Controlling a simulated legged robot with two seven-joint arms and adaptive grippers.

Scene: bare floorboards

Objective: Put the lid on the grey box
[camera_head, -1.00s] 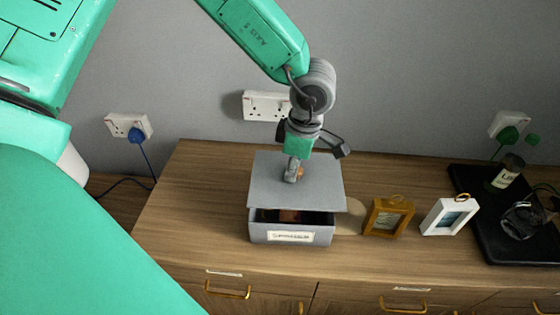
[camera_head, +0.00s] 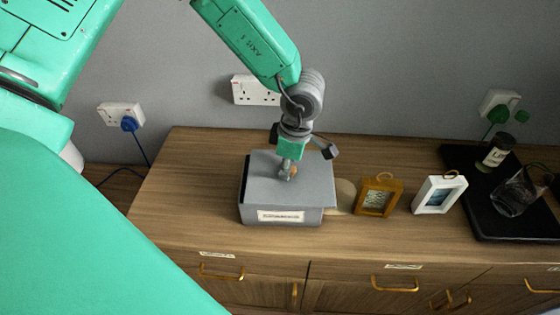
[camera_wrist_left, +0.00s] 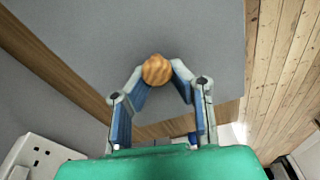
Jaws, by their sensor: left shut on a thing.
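The grey box (camera_head: 247,215) stands on the wooden cabinet, with a pale label on its front. The grey lid (camera_head: 315,180) lies over the top of the box, shifted to the right: a dark strip of opening shows along the left side, and the lid's right edge overhangs. The lid's round wooden knob (camera_wrist_left: 156,69) is between the fingertips of my left gripper (camera_head: 287,172), which is shut on it from above. The lid also fills much of the left wrist view (camera_wrist_left: 190,25). I cannot tell whether it touches the rim all round. My right gripper is not in view.
A brown photo frame (camera_head: 360,200) and a white photo frame (camera_head: 421,198) stand right of the box. A black tray (camera_head: 490,222) with a jar (camera_head: 495,152) and a glass jug (camera_head: 515,195) is farther right. The cabinet top (camera_head: 190,190) is clear left of the box.

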